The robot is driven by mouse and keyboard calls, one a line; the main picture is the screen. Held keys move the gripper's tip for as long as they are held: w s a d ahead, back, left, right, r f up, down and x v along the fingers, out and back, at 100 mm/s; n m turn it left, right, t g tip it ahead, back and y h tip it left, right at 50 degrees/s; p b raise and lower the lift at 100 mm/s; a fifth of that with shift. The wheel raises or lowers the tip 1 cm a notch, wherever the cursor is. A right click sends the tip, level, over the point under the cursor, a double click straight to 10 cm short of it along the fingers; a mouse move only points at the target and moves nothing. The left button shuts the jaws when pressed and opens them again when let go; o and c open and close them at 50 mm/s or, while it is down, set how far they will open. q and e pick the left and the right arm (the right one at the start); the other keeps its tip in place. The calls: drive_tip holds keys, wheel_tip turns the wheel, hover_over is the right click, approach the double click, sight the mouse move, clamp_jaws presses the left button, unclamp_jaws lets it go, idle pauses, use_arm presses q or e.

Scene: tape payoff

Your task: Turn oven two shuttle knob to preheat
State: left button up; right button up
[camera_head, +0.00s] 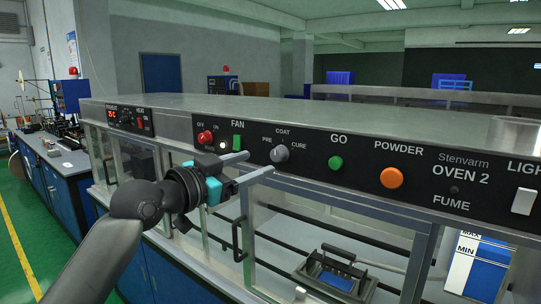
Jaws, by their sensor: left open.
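The shuttle knob (281,154) is a small grey knob on the black front panel of oven two. It has PRE to its left, COAT above and CURE to its right. Its pointer is too small to read with certainty. My left gripper (254,165) is open and empty, with two light grey fingers reaching right from turquoise finger bases. My right gripper is out of view.
The panel (336,142) also carries a red fan knob (205,137), a green GO button (336,163), an orange POWDER button (391,178) and a white light switch (522,201). Glazed doors with dark handles (237,240) are below. A blue workbench (57,190) stands left.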

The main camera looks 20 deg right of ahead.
sight(275, 156)
use_arm(q)
drive_tip(key=shift+x, duration=3.15)
clamp_jaws()
